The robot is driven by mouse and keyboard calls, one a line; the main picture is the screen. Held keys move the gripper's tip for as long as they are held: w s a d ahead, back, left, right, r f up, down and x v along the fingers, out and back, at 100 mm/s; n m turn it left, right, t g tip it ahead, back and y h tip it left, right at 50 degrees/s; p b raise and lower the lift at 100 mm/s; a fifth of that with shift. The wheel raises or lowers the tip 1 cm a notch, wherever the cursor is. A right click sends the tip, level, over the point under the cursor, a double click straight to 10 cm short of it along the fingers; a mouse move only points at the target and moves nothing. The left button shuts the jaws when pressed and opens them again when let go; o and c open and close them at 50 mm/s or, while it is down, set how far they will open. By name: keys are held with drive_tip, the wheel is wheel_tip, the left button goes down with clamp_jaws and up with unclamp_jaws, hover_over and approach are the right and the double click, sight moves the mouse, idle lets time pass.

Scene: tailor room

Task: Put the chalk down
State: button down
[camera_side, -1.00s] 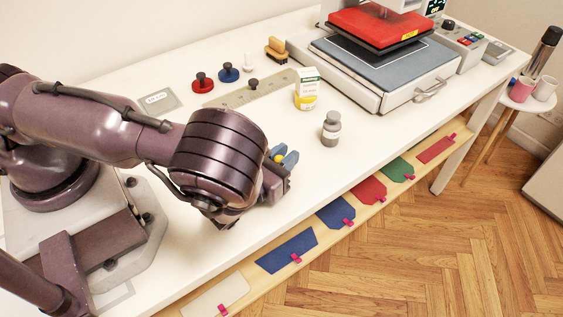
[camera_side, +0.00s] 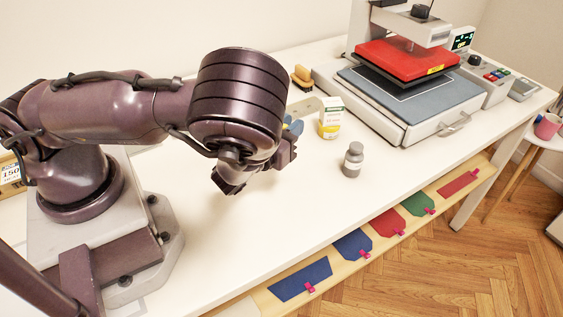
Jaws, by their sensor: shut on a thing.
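The rest of the chalk is hidden by the fingers and wrist. The fingertips appear raised over the table, left of the white and yellow box; the exact height cannot be told.
A heat press with a red top (camera_side: 405,62) stands at the back right. A yellow-brown brush (camera_side: 303,77) lies behind. The front table strip is clear.

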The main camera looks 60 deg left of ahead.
drive_tip(key=shift+n+g+y, duration=0.4)
drive_tip(key=shift+n+y, duration=0.2)
drive_tip(key=shift+y, duration=0.3)
drive_tip(key=a+f, duration=0.1)
drive_tip(key=a, duration=0.1)
drive_tip(key=a+f, duration=0.3)
drive_tip(key=a, duration=0.1)
drive_tip(key=shift+w+a+f, duration=0.1)
drive_tip(key=shift+w+f, duration=0.15)
drive_tip(key=shift+w, duration=0.15)
drive_tip(key=shift+f, duration=2.05)
drive_tip(key=c, duration=1)
unclamp_jaws()
drive_tip(key=shift+f, duration=0.15)
